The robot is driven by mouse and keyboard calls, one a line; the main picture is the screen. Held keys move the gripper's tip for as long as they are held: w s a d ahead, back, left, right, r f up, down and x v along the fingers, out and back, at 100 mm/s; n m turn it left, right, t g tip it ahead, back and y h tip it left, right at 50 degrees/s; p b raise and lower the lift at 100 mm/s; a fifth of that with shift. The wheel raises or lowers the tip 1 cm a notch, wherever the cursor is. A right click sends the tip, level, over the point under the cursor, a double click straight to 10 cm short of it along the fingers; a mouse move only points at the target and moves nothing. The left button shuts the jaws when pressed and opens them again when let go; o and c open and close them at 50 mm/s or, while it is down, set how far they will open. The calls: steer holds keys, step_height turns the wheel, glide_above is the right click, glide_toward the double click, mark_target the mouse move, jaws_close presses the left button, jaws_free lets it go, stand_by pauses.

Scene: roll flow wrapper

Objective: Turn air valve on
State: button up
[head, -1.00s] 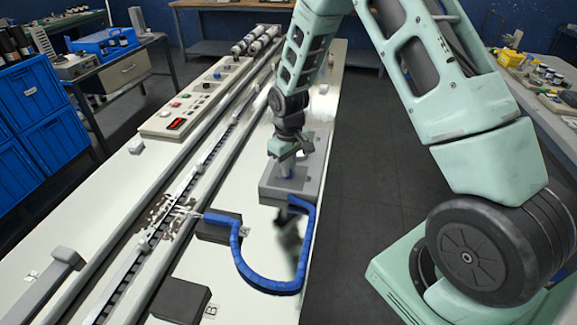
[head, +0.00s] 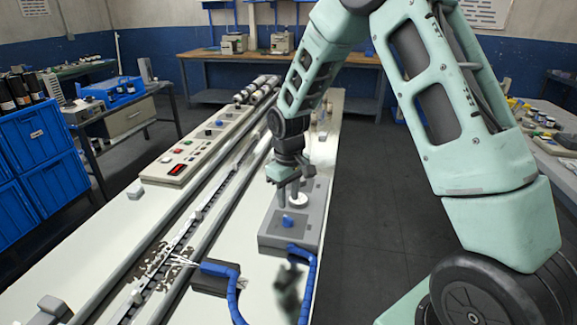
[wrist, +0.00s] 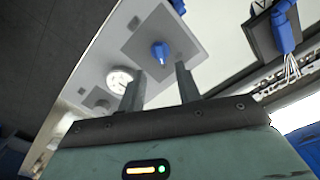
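A blue valve knob (head: 288,221) stands on a grey panel box (head: 270,243) on the machine's top. It also shows in the wrist view (wrist: 160,52), on a darker square plate, where a small pointed end faces down. My gripper (head: 289,196) is just beyond the knob in the head view, over the far part of the box. In the wrist view, my gripper's two fingers (wrist: 160,72) are apart with nothing between them, and the knob appears clear of both. A round white gauge (wrist: 119,79) sits beside the left finger; it also shows in the head view (head: 298,199).
A blue hose (head: 311,270) runs from the box to a blue fitting (head: 219,269) on a dark block. A control panel (head: 190,150) and a conveyor track (head: 185,225) lie to the left. Clear floor (head: 370,200) lies to the right.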

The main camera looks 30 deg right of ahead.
step_height(320, 180, up, 11)
steer(key=shift+f+b, duration=0.15)
steer(key=shift+b, duration=0.25)
steer(key=s+a+r+n, duration=0.1)
steer(key=s+a+n, duration=0.1)
steer(key=s+a, duration=1.15)
steer(key=s+a+n, duration=0.1)
steer(key=s+a, duration=0.1)
steer(key=s, duration=0.3)
steer(key=s+a+n, duration=0.1)
steer(key=s+a, duration=0.1)
steer(key=s, duration=0.3)
steer(key=s+a+f+n, duration=0.1)
steer(key=s+a, duration=0.1)
steer(key=s, duration=0.4)
steer(key=shift+a+y, duration=0.3)
steer(key=shift+a, duration=0.1)
